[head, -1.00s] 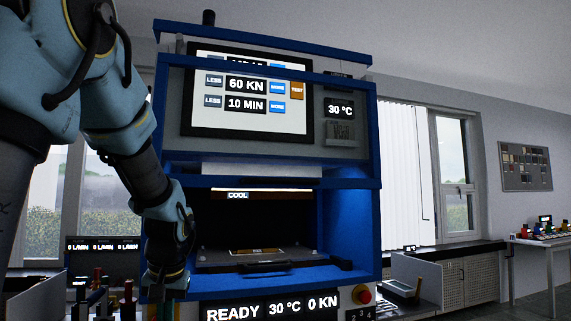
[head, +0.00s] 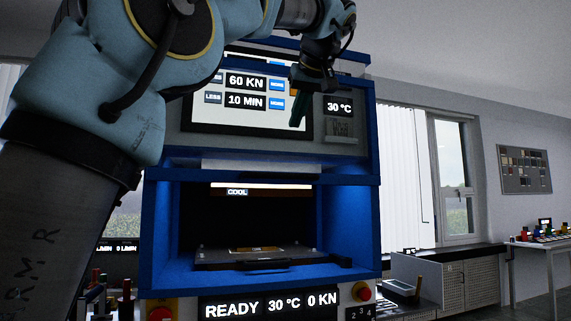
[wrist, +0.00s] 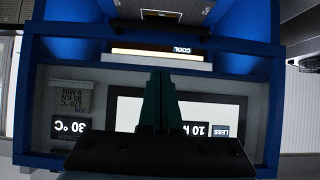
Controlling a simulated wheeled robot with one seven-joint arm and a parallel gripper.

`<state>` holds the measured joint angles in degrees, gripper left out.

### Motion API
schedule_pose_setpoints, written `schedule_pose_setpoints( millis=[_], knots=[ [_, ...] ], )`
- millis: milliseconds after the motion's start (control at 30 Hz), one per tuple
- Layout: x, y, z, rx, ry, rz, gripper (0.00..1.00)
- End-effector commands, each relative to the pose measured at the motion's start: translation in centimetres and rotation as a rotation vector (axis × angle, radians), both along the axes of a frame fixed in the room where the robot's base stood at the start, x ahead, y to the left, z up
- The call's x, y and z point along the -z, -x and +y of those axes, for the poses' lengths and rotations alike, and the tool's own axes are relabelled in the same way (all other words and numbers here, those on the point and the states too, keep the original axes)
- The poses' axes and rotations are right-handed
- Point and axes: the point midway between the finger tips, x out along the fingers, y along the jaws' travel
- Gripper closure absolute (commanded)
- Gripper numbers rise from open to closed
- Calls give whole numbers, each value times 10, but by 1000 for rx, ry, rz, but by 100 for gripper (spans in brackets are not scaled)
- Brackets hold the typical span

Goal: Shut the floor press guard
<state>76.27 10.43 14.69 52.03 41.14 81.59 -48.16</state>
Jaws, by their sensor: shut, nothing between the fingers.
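The floor press (head: 160,225) is a tall blue and grey cabinet, and its lower chamber (head: 250,215) shows open at the front. The guard (head: 345,180) looks raised, as a blue frame over the upper panel with its lower bar above the chamber; its clear part is hard to make out. My gripper (head: 298,108), with dark green fingers, is shut and empty in front of the right part of the screen (head: 225,122), above the chamber. In the wrist view the picture is upside down; my fingers (wrist: 160,100) cover part of the screen. Whether they touch anything cannot be told.
A dark platen (head: 275,262) with a small gold-labelled piece lies in the chamber. A red button (head: 362,292) and a READY display (head: 270,304) are below it. A side bench (head: 440,268) stands right.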

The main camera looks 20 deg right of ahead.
Motion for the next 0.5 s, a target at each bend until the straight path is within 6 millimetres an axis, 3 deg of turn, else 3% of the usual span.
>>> schedule_pose_setpoints(
  millis=[500],
  knots=[
    [56, -80, -9, -1, -5, 3, 100]
  ],
)
